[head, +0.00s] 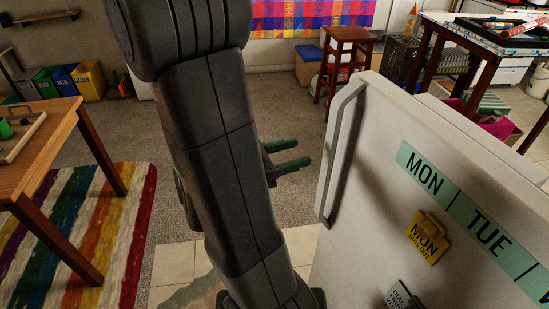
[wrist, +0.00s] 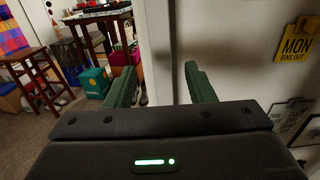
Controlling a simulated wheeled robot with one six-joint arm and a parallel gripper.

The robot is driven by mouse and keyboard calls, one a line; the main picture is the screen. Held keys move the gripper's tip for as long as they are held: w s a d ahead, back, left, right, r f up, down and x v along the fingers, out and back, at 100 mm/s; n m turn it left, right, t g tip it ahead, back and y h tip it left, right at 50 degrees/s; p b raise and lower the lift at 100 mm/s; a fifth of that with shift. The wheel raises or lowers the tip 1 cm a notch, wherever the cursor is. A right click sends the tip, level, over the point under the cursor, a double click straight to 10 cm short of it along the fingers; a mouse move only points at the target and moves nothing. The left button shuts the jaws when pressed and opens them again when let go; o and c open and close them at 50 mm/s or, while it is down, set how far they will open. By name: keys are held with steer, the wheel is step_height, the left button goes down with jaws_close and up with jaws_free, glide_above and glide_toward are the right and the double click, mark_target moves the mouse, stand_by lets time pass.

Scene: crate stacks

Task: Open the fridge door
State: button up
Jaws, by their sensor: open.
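The white fridge (head: 385,165) fills the right of the head view. Its long upright handle (head: 335,150) is at its left edge. My gripper (head: 302,152) is open and empty, with two green fingers a little to the left of the handle in the head view, apart from it in the picture. In the wrist view my gripper (wrist: 161,58) has its fingers spread, with the fridge's pale surface (wrist: 235,50) behind and to the right. I cannot make out the handle there. I cannot tell whether the door is fully closed.
A yellow note (head: 427,238) and a green day strip (head: 425,176) are on the fridge. A wooden table (head: 60,125) stands left on a striped rug (head: 135,205). A red stool (head: 345,45) and a dark table (head: 470,50) are behind. Open carpet lies between.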

mark_target(328, 145)
steer(key=shift+v, duration=2)
steer(key=shift+d, duration=0.15)
steer(key=shift+x, duration=5.3)
steer(key=shift+f, duration=0.1)
steer(key=shift+p+x, duration=0.3)
steer(key=shift+x, duration=1.15)
steer(key=shift+w+d, duration=0.15)
steer(key=shift+d, duration=0.1)
steer(key=shift+w+d, duration=0.15)
steer(key=shift+d, duration=0.15)
steer(key=shift+a, duration=0.1)
